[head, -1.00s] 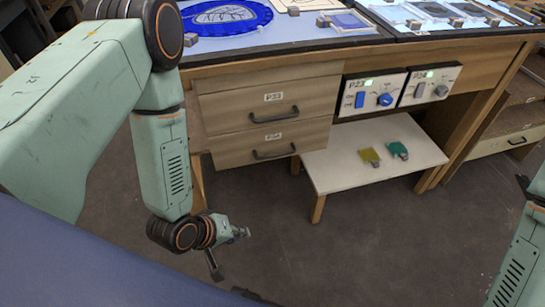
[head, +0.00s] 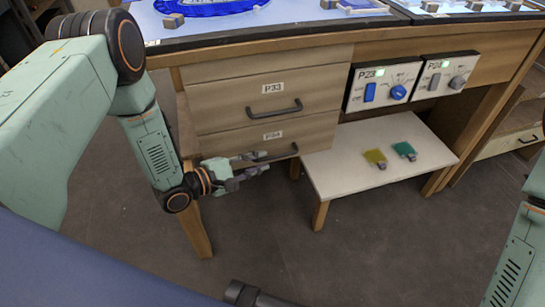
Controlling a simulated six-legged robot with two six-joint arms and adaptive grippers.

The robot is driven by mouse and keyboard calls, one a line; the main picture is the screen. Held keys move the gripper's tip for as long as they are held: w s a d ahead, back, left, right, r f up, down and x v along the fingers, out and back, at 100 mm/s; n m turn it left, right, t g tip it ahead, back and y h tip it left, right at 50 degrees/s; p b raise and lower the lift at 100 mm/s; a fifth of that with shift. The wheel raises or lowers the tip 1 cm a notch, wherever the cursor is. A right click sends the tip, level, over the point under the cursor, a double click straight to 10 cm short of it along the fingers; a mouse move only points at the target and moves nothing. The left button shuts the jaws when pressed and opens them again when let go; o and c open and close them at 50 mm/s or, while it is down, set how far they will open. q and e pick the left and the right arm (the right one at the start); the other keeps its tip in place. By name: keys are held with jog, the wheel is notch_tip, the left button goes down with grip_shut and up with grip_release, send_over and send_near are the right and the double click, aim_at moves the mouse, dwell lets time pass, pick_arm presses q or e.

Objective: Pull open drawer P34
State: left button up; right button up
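Drawer P34 (head: 222,143) is the lower of two wooden drawers under the workbench. Its front looks flush with the drawer above, so it appears shut. Its dark bar handle (head: 285,154) runs across the lower part of the front, with its left end partly hidden by my gripper. My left gripper (head: 266,163) is at the left end of this handle, its fingers spread apart and pointing right. I cannot tell whether it touches the handle. Nothing shows held in it. My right arm shows only at the right edge, and its gripper is not in view.
Drawer P33 (head: 220,105) with its own handle is just above. To the right are switch panels P23 (head: 377,87) and another (head: 447,77). A low white shelf (head: 345,175) holds a yellow piece (head: 375,157) and a green piece (head: 404,149). The floor before the drawers is clear.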

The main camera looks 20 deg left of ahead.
aim_at(272, 158)
pick_arm(q)
jog(key=b+x, duration=0.1)
jog(key=x, duration=0.3)
jog(key=shift+w+d+f, duration=0.1)
jog(key=shift+w+d, duration=0.05)
jog(key=shift+d, duration=0.2)
jog(key=shift+w+d+f, duration=0.1)
jog(key=shift+w+f, duration=0.05)
jog(key=shift+w, duration=0.25)
jog(key=shift+c, duration=0.4)
grip_shut()
